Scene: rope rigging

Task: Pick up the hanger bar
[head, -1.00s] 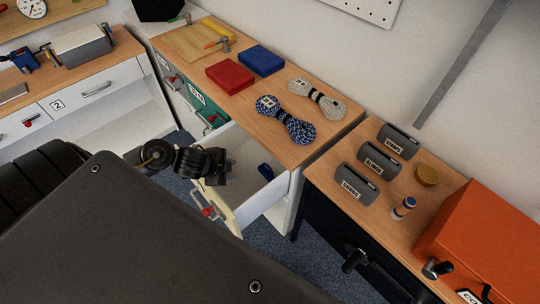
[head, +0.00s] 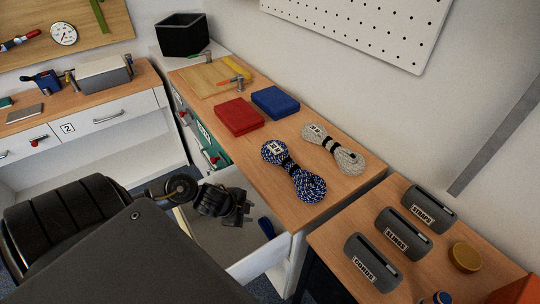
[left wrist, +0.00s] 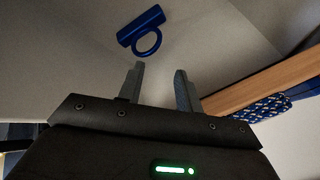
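A blue bar with a ring on it, which looks like the hanger bar, lies in the open white drawer (head: 258,262). In the head view only part of the bar (head: 266,227) shows, close to the right of my left gripper (head: 240,215). The left wrist view shows the whole bar (left wrist: 142,27) and its ring, just beyond the fingertips. My left gripper (left wrist: 160,78) is open there, with nothing between its two fingers, and the bar is apart from them. My right gripper is not in view.
On the wooden counter (head: 262,160) above the drawer lie a blue-and-white rope (head: 293,172), a pale rope (head: 334,149), a red box (head: 239,117) and a blue box (head: 275,102). Grey labelled holders (head: 372,262) stand at the right. The drawer walls stand around the bar.

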